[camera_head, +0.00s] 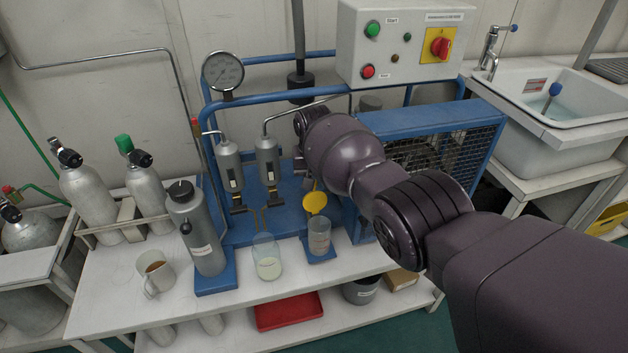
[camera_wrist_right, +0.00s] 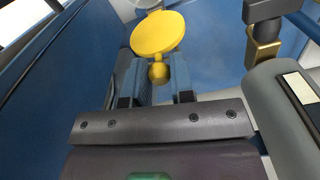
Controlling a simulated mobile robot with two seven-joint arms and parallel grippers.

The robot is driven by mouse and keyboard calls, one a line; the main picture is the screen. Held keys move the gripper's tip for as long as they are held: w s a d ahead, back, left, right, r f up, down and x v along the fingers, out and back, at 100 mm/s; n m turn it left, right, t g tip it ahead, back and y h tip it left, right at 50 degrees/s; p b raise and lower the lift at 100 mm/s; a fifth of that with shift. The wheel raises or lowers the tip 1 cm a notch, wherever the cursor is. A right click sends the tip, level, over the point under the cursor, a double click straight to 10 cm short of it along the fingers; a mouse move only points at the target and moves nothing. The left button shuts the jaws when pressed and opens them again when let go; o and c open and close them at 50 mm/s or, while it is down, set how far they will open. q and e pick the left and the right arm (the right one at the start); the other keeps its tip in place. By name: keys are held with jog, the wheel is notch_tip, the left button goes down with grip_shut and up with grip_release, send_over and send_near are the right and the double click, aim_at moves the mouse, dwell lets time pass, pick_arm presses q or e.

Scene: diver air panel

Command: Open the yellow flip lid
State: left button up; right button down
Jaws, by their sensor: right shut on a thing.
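The yellow flip lid (camera_head: 315,202) is a round disc at the top of a clear cup (camera_head: 319,238) on a blue base. In the head view it sits above the back of the cup's rim, its face turned toward the camera. I cannot tell its exact angle. In the right wrist view the yellow disc (camera_wrist_right: 158,33) has a small ball knob below it. My right gripper (camera_wrist_right: 156,78) is shut on this knob, one blue finger on each side. In the head view my right arm hides most of the gripper. My left gripper is not in view.
A glass beaker (camera_head: 267,258) with pale liquid stands left of the cup. A grey bottle (camera_head: 196,229) and a mug (camera_head: 155,274) are farther left. Two grey filter cylinders (camera_head: 268,160) hang behind. A blue caged compressor (camera_head: 440,145) stands right, partly behind my arm.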

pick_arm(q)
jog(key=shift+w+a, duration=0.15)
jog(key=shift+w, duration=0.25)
pick_arm(e)
jog(key=shift+w+a+f, duration=0.15)
jog(key=shift+w, duration=0.25)
jog(key=c, duration=1)
grip_release()
jog(key=shift+a, duration=0.1)
notch_tip(320, 180, up, 10)
jog(key=shift+f+p, duration=0.2)
jog(key=shift+p, duration=1.05)
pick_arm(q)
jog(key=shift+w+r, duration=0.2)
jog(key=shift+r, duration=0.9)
pick_arm(e)
jog(key=shift+r, duration=0.6)
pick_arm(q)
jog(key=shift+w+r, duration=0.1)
